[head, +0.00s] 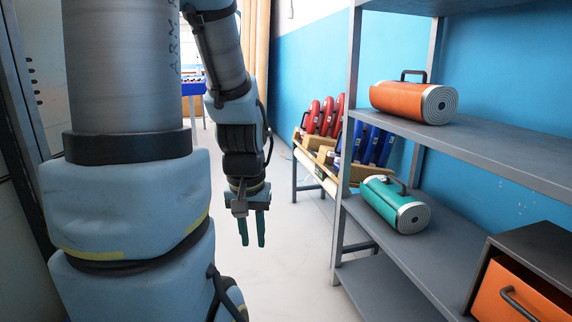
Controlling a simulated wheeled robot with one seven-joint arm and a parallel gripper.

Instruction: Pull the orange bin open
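The orange bin (506,299) is at the lower right of the head view, set in a dark grey cabinet (537,250) on the shelf unit. Its orange front carries a dark bar handle (517,304). The front looks flush or nearly so with the cabinet, and its lower and right parts are cut off by the picture edge. My gripper (252,231) hangs pointing down near the middle of the view, well to the left of the bin and apart from it. Its two green fingers stand a little apart with nothing visible between them.
A grey shelf unit (480,143) fills the right side, its upright post (348,130) between my gripper and the shelves. An orange roll (412,101) and a green roll (395,204) lie on it. Behind stands a rack with red (326,115) and blue boards (374,146). The pale floor (290,270) is clear.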

